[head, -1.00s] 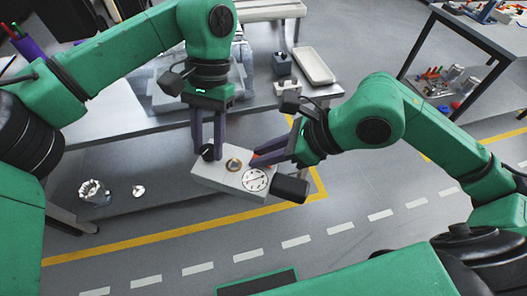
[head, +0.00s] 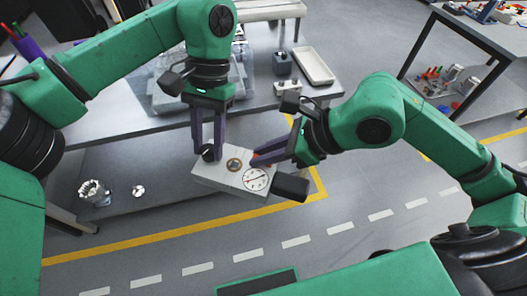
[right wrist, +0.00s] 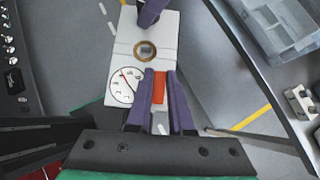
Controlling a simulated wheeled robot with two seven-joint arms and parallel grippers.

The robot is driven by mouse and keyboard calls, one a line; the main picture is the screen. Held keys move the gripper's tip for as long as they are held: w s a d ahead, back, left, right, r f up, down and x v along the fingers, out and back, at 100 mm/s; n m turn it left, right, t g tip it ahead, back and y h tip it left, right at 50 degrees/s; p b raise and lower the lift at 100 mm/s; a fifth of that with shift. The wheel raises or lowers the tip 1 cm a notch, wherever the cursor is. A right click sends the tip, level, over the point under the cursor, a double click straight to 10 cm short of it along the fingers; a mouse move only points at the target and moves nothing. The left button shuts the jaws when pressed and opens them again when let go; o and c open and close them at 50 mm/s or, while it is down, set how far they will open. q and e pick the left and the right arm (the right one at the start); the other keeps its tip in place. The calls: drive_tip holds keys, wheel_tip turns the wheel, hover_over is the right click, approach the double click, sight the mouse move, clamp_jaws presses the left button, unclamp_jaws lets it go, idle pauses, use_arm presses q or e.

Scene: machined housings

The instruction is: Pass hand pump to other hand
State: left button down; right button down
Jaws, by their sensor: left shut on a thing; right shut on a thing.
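The hand pump (head: 230,178) is a pale grey block with a round dial, a brass ring, a black knob and a black cylindrical end. It is held in the air in front of the table. My left gripper (head: 208,152) comes down from above and is shut on its left end, by the black knob. My right gripper (head: 258,161) reaches in from the right and is shut on the pump beside the dial. In the right wrist view the pump (right wrist: 130,60) lies ahead, with an orange-red part between the right fingers (right wrist: 160,85). The exact finger contact is partly hidden.
A grey table (head: 130,130) stands behind, with a clear bin (head: 170,88), a white tray (head: 315,66) and a small grey housing (head: 282,63) on it. A lower shelf holds a toothed metal part (head: 93,191) and a small one (head: 138,191). The floor in front is free.

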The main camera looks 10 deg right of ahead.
idle(0.4)
use_arm(q)
drive_tip(key=shift+c, duration=2.1)
unclamp_jaws()
